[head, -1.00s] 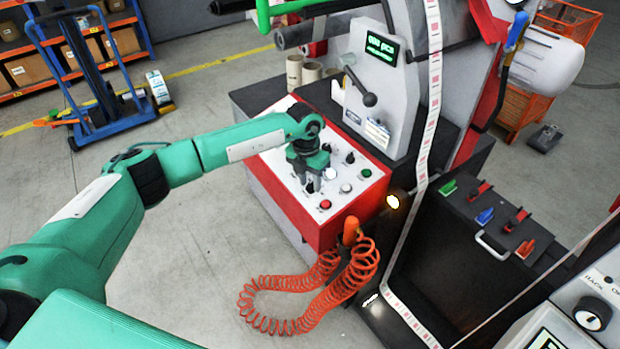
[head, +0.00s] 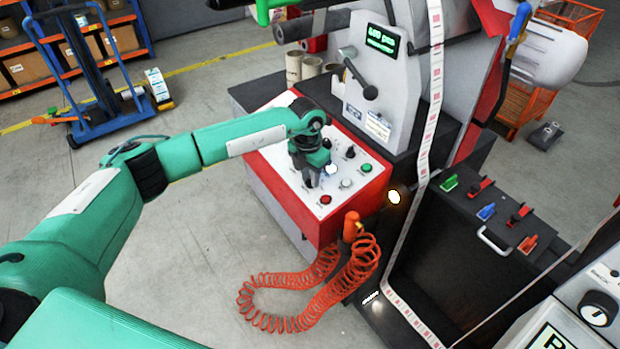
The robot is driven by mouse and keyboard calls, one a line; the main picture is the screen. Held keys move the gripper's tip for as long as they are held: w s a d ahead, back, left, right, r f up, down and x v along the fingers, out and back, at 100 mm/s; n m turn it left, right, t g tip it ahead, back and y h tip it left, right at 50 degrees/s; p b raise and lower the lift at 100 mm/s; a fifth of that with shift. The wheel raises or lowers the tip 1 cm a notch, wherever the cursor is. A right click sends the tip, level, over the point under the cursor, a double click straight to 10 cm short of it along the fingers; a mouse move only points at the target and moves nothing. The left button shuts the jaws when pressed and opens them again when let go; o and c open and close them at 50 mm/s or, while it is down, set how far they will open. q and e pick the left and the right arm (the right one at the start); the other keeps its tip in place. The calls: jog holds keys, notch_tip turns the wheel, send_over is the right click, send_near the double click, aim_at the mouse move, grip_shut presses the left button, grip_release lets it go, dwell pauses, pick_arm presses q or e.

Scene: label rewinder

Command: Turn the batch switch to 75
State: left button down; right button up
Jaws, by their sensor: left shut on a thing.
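The control panel (head: 362,190) is a white sloped top on a red box, with several knobs and coloured buttons. My left gripper (head: 311,183) points down onto the panel's left part and is shut on a small dark knob. The gripper hides most of that knob, its pointer and any scale marks, so its setting cannot be read. A lit white button (head: 331,169), a red button (head: 325,199) and a green button (head: 366,168) are close by. A green-lit display (head: 381,40) stands above, its text too blurred to read surely. My right gripper is not in view.
An orange coiled hose (head: 300,300) hangs in front of the panel. A black lever (head: 361,80) stands behind it. The white label web (head: 431,110) runs down to the right. A blue trolley (head: 100,90) is at the back left.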

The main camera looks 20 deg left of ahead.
pick_arm(q)
jog(key=m+b, duration=0.4)
jog(key=shift+d+f+t+y, duration=0.15)
jog(key=shift+t+y, duration=0.25)
jog(key=shift+s+m+b, duration=0.15)
jog(key=shift+m+b, duration=0.6)
jog(key=shift+m, duration=0.25)
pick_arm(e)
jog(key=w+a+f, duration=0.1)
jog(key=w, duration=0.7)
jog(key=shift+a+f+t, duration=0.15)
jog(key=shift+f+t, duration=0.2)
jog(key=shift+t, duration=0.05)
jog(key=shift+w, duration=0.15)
pick_arm(q)
jog(key=c, duration=1.5)
grip_release()
jog(key=shift+o, duration=0.2)
jog(key=shift+r, duration=0.2)
